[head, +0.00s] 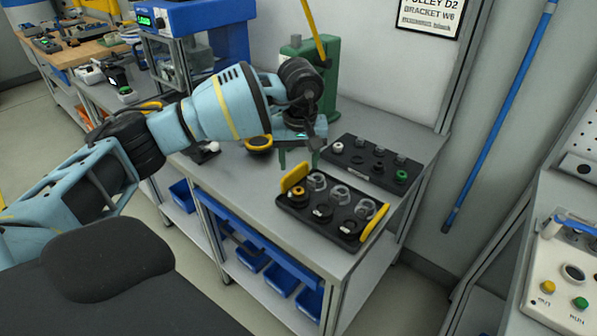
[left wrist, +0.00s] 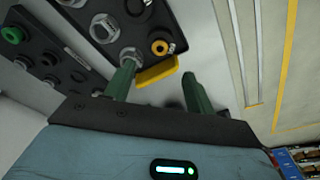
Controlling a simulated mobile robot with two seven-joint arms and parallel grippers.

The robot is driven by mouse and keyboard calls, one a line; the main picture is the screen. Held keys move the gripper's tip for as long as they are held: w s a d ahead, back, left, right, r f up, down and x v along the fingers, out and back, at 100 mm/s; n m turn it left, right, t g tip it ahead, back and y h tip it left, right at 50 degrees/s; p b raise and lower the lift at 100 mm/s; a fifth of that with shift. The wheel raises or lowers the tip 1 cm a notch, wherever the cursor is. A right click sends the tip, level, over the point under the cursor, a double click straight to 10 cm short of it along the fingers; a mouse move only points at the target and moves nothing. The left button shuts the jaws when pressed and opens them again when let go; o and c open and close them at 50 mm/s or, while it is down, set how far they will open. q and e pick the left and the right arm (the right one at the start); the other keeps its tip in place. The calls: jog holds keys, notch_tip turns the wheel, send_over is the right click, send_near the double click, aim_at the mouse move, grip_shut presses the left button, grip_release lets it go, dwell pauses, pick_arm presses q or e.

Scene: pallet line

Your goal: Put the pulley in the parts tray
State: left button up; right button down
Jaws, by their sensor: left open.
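The black parts tray (head: 334,222) with yellow end handles lies near the front edge of the grey bench. Several grey and black round parts sit in it. A yellow-topped round part with a dark centre, which looks like the pulley (head: 298,191), sits in its near-left corner; it also shows in the left wrist view (left wrist: 160,47). My left gripper (head: 298,164) is open above the tray's left end, its green fingers pointing down. In the left wrist view the gripper (left wrist: 160,82) has the yellow handle (left wrist: 157,71) showing between its fingers, with nothing gripped. My right gripper is out of view.
A black block (head: 372,163) with several pegs lies behind the tray. A green press (head: 325,75) and a blue machine (head: 205,30) stand at the back. A yellow-rimmed black disc (head: 259,144) lies left of my gripper. Blue bins (head: 282,279) sit below the bench.

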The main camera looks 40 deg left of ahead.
pick_arm(q)
jog(key=shift+r, duration=0.6)
